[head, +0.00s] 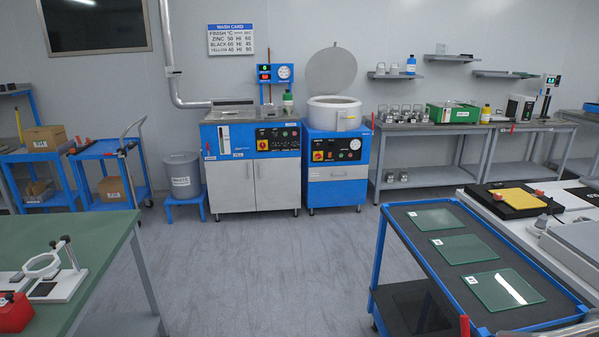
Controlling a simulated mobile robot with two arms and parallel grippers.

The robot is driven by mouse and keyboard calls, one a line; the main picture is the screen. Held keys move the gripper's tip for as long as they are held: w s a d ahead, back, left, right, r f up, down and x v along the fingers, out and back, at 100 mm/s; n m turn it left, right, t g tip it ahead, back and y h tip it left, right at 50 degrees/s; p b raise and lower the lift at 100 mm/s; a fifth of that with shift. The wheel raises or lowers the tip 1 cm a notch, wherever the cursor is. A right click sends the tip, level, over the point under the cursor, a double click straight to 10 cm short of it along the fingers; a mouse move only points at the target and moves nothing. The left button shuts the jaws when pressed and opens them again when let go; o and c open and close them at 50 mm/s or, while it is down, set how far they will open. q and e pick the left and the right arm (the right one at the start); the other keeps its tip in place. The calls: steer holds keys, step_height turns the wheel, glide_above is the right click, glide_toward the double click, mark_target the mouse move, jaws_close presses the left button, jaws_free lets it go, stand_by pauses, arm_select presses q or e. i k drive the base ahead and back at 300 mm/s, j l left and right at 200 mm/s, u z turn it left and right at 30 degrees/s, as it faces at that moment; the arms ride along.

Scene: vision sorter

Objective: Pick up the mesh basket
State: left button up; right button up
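I cannot make out a mesh basket anywhere in the head view. The blue wash unit (252,160) with white doors stands against the back wall, and its top is too far off to see what lies in it. The round drum unit (337,150) beside it has its lid raised, and its inside is hidden. Neither of my grippers is in view.
A blue cart (398,225) with several glass plates on its dark top stands at the near right. A green bench (90,245) stands at the near left. A grey bucket (183,178) sits on a blue stool. The grey floor (265,265) between is clear.

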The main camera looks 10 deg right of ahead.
mark_target(387, 117)
steer(key=i, duration=2.45)
steer(key=i+z, duration=0.15)
steer(key=i, duration=0.4)
steer(key=i+j+z, duration=0.15)
steer(key=i, duration=0.4)
steer(key=i+j+z, duration=0.1)
steer(key=i, duration=0.45)
steer(key=i+j+z, duration=0.15)
steer(key=i, duration=0.4)
steer(key=i+l, duration=0.25)
steer(key=i, duration=0.15)
steer(key=i+l+z, duration=0.1)
steer(key=i+l, duration=0.15)
steer(key=i, duration=0.2)
steer(key=i+l, duration=0.25)
steer(key=i, duration=0.15)
steer(key=i+l, duration=0.15)
steer(key=l, duration=0.75)
steer(key=i+l+u, duration=0.1)
steer(key=l, duration=0.75)
steer(key=i+l, duration=0.15)
steer(key=l, duration=0.75)
steer(key=i+l+u, duration=0.1)
steer(key=l, duration=0.75)
